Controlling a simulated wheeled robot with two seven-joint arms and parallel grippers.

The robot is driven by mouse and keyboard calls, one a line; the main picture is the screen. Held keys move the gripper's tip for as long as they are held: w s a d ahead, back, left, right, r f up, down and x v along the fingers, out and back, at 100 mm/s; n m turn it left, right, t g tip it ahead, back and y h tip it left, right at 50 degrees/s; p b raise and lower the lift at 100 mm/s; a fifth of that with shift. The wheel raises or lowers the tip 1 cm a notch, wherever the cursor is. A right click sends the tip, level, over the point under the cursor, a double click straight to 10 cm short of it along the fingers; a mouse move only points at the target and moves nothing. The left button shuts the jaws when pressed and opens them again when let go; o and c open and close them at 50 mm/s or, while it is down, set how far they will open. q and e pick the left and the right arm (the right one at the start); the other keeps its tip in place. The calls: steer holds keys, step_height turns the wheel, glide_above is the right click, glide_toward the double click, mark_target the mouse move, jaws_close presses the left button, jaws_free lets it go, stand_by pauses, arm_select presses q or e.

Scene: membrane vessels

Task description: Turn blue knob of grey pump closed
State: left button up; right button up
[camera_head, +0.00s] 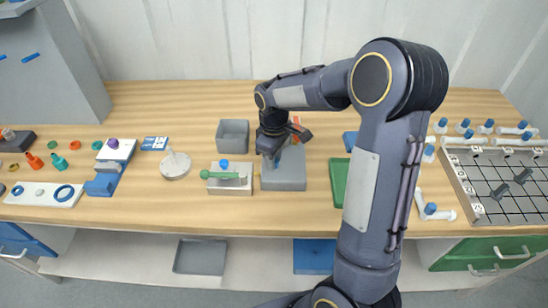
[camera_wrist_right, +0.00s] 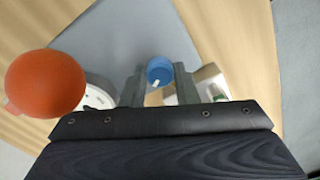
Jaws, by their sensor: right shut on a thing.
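The grey pump (camera_head: 284,181) is a grey block standing on the wooden bench near its middle. My right gripper (camera_head: 273,156) reaches down onto it from above. In the right wrist view the blue knob (camera_wrist_right: 160,70), with a small white mark on it, sits between the two fingertips (camera_wrist_right: 159,82) over the pump's grey top (camera_wrist_right: 138,35). The right gripper is shut on the blue knob. In the head view the gripper mostly hides the knob. My left gripper is not in view.
A white block with a green handle (camera_head: 225,179) stands close left of the pump, and an open grey box (camera_head: 232,136) behind it. A green tray (camera_head: 339,182) lies to the right, partly behind my arm. An orange ball (camera_wrist_right: 45,83) is close by in the wrist view.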

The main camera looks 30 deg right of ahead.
stand_by(0.4)
steer(key=o, duration=1)
steer(key=shift+r, duration=3.95)
